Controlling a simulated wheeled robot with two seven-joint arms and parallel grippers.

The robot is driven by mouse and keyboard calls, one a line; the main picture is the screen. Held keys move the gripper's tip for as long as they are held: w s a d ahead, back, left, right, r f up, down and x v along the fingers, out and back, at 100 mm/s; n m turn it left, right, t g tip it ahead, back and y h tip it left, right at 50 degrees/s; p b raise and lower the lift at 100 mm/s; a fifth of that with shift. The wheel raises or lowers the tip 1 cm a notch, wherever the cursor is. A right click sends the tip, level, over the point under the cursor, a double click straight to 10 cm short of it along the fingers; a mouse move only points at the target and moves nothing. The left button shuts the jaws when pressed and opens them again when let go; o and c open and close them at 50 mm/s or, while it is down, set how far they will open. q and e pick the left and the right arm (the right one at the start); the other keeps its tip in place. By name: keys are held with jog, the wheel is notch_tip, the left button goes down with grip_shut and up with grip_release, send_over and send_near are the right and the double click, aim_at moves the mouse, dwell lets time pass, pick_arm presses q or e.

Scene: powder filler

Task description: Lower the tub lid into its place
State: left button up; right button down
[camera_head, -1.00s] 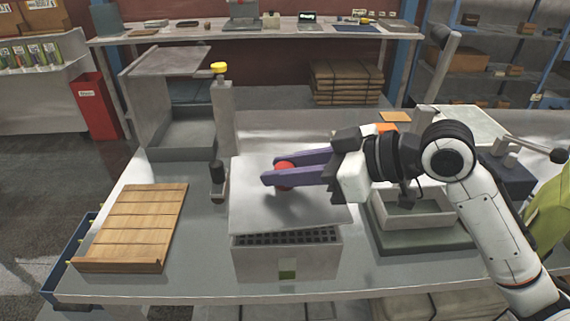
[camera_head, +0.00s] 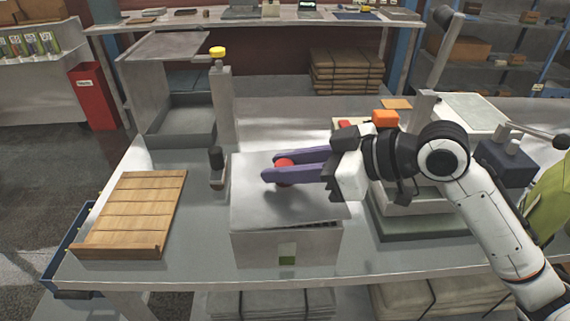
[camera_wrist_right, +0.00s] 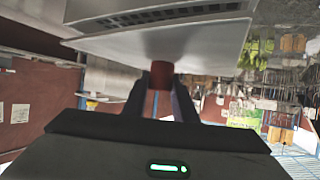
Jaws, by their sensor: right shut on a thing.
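The tub lid (camera_head: 262,207) is a flat grey plate with a red knob (camera_head: 284,167). My right gripper (camera_head: 272,167) is shut on the red knob, its purple fingers on either side of it. In the right wrist view the knob (camera_wrist_right: 161,76) sits between the fingers, under the lid plate (camera_wrist_right: 200,45). The lid lies over the grey tub (camera_head: 262,250). It is slightly tilted, and a thin strip of dark grating shows below its front right edge. The wrist view also shows a gap with grating. My left gripper is not in view.
A wooden slatted board (camera_head: 132,215) lies on the left of the table. A post with a yellow top (camera_head: 217,52) and a dark-handled piece (camera_head: 216,166) stand left of the tub. A grey tray (camera_head: 425,223) is at the right.

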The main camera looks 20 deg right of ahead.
jog(key=shift+f, duration=0.6)
dwell(0.4)
jog(key=c, duration=1.4)
grip_release()
jog(key=shift+o, duration=0.2)
